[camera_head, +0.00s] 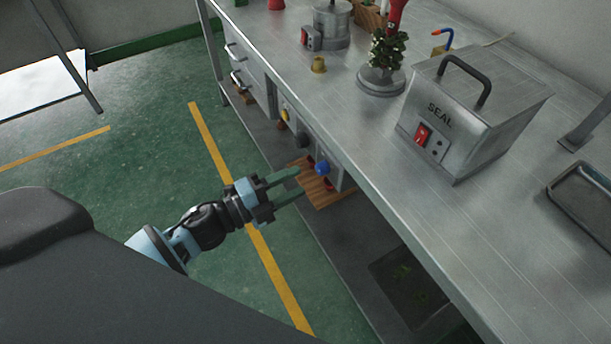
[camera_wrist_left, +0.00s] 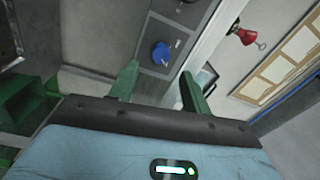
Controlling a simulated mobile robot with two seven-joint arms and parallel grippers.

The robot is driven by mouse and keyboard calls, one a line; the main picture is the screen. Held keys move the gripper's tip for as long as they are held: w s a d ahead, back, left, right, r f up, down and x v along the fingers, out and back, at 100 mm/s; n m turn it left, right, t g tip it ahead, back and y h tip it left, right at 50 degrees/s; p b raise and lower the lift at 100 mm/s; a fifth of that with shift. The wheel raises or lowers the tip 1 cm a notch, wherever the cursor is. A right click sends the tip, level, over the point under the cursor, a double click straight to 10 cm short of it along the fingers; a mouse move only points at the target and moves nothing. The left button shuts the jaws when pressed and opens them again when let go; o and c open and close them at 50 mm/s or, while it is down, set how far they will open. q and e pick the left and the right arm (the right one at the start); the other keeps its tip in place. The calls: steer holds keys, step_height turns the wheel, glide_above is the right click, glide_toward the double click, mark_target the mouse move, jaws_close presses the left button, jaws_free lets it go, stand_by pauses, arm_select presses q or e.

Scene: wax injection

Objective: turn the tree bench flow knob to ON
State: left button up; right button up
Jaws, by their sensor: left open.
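A blue knob (camera_head: 322,167) sits on the grey panel at the front of the steel bench, under the worktop edge. It also shows in the left wrist view (camera_wrist_left: 160,53), just beyond the fingertips, with pale markings beside it that are too small to read. I cannot tell its setting. My left gripper (camera_head: 300,181) is open and empty, its two green fingers pointing at the panel from the left, apart from the knob. A yellow knob (camera_head: 285,115) and a dark knob (camera_head: 302,139) sit farther along the bench front. My right gripper is not in view.
A wooden board (camera_head: 318,197) lies below the panel.

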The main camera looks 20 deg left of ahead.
arm_select(q)
steer(key=shift+v, duration=1.2)
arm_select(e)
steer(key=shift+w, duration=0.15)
